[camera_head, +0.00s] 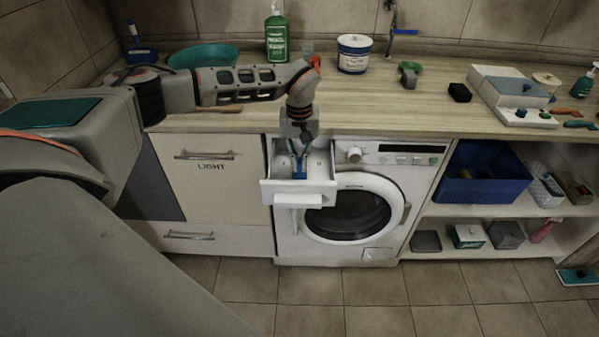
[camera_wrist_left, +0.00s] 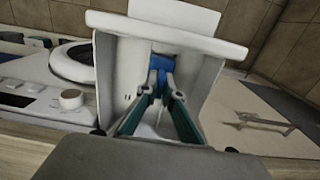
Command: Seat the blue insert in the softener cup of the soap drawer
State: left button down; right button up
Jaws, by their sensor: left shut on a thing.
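The soap drawer (camera_head: 318,188) of the white washing machine is pulled out, with compartments open to the top. My left gripper (camera_head: 299,158) points down into the drawer from above. It is shut on the blue insert (camera_head: 299,170), which is inside the drawer's outline. In the left wrist view the blue insert (camera_wrist_left: 161,66) is between the fingertips of the gripper (camera_wrist_left: 158,90), near the drawer's front wall (camera_wrist_left: 165,32). The fingers hide part of the insert and the cup below, so I cannot tell whether it touches the floor. My right gripper is not in view.
The washing machine's round door (camera_head: 350,212) is shut below the drawer. The wooden worktop (camera_head: 430,112) above holds a green bottle (camera_head: 277,38), a white tub (camera_head: 354,54) and a teal bowl (camera_head: 204,56). A blue crate (camera_head: 480,178) sits on the right shelf.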

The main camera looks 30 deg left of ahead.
aim_at(300, 173)
pick_arm(q)
jog(key=shift+f, duration=1.85)
jog(key=shift+f, duration=0.2)
jog(key=c, duration=2.5)
grip_release()
